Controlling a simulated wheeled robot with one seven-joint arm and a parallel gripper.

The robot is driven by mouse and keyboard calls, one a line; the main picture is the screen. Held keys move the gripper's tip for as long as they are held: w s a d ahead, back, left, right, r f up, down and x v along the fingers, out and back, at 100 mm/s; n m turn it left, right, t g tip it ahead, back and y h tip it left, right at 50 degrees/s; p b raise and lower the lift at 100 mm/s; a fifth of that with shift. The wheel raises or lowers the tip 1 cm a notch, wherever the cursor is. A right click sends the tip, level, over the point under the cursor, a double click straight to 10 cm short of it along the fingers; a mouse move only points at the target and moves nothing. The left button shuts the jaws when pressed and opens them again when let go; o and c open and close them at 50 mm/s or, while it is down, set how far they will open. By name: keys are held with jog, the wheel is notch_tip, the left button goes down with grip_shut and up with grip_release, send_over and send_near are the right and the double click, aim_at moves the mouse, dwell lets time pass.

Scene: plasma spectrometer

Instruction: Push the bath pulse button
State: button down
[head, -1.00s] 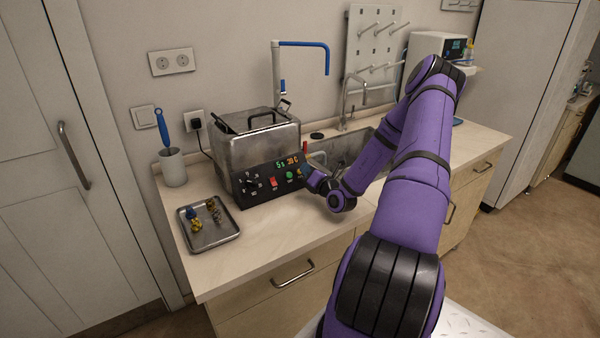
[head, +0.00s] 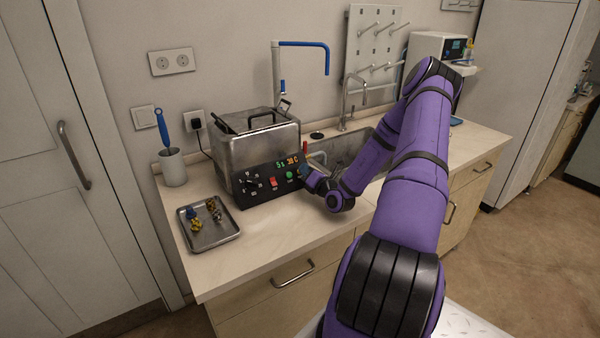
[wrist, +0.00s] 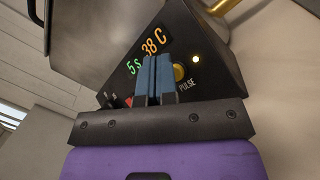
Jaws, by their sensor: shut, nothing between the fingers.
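The bath (head: 262,142) is a steel box with a black front panel (wrist: 215,77). The yellow pulse button (wrist: 181,73), labelled PULSE, shows in the wrist view just right of my shut blue fingers. A finger partly covers its left side. In the head view the button is hidden behind my gripper (head: 307,172), which is at the panel's right end. My gripper also shows in the wrist view (wrist: 157,62), its fingertips close over the panel. I cannot tell whether they touch the button. The display (wrist: 148,52) reads 5 s and 38 C.
A tray (head: 213,241) with small parts lies front left. The sink (head: 345,150) and tap are to the right. The counter front is clear.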

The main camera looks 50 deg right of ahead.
jog(key=shift+w+f, duration=0.15)
jog(key=shift+w, duration=0.1)
dwell(0.4)
jog(key=shift+s, duration=0.15)
jog(key=shift+s+a+r, duration=0.1)
jog(key=shift+s+r, duration=0.35)
jog(key=s+a+r, duration=0.1)
jog(key=s+r, duration=0.2)
jog(key=s, duration=0.1)
jog(key=shift+s+r, duration=0.3)
jog(key=shift+r, duration=0.05)
dwell(0.4)
dwell(0.4)
